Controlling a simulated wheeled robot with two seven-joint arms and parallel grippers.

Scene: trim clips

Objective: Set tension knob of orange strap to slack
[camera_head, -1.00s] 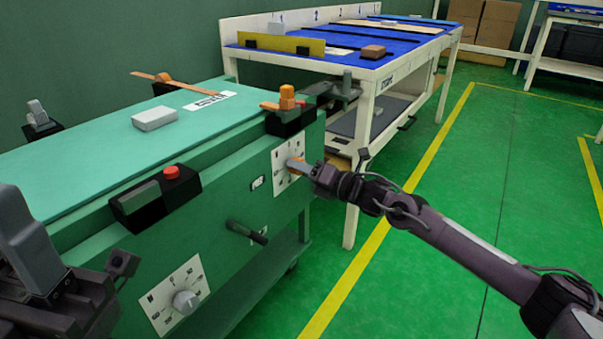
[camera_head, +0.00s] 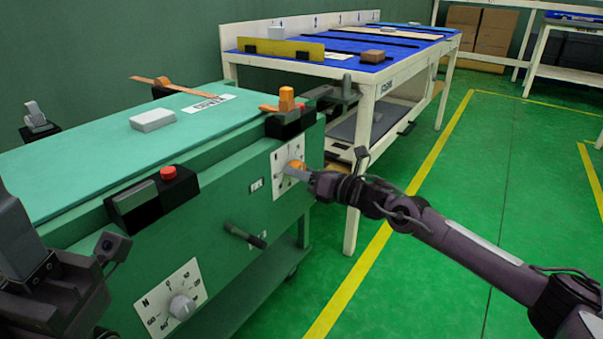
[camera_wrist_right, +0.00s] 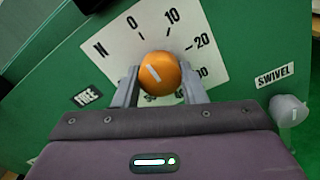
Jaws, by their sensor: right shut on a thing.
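In the right wrist view the round orange knob (camera_wrist_right: 160,72) has a short white mark, pointing up and left. The dial plate (camera_wrist_right: 110,45) reads N, 0, 10, 20 and on; its lower part is hidden. My right gripper (camera_head: 298,172) is shut on the knob, one finger on each side.
A grey knob on another dial (camera_head: 181,306) is lower left on the bench front. A black box with a red button (camera_head: 168,173) and a dark lever (camera_head: 244,236) stick out nearby. A swivel knob (camera_wrist_right: 288,110) is beside the dial plate. Green floor is clear at right.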

